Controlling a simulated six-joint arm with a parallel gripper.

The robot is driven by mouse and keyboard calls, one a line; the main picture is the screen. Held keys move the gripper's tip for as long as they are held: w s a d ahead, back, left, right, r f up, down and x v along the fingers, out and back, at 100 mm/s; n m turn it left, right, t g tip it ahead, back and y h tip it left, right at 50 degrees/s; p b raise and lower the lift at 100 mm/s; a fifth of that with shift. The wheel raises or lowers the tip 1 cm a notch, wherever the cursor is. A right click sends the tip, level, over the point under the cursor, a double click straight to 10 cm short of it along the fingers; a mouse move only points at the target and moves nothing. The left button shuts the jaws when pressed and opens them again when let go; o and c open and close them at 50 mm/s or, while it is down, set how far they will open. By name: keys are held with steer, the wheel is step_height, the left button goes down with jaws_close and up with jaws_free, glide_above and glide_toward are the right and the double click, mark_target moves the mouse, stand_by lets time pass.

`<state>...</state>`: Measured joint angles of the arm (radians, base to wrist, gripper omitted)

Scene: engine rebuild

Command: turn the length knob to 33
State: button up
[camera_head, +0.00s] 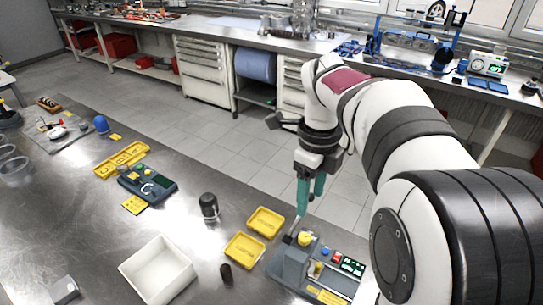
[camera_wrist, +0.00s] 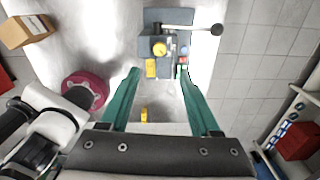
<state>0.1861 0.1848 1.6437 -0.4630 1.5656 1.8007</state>
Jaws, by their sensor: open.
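A yellow round knob (camera_head: 305,238) sits on the grey-blue bench station (camera_head: 292,264) at the lower middle of the head view. It is the one round knob I can make out; its label and setting are too small to read. In the wrist view the knob (camera_wrist: 160,48) lies just beyond my fingertips, roughly midway between them. My gripper (camera_head: 309,206) has green fingers pointing down, above the far side of the station and apart from the knob.
A metal lever with a black ball end (camera_wrist: 217,30) sticks out beside the knob. The station also carries a small green-lit display (camera_head: 352,266). Two yellow trays (camera_head: 246,250), a dark cylinder (camera_head: 209,207) and a white bin (camera_head: 157,271) stand to the left.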

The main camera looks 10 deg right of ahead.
mark_target(305, 237)
step_height(305, 237, down, 12)
steer(key=shift+f, duration=0.25)
jaws_close()
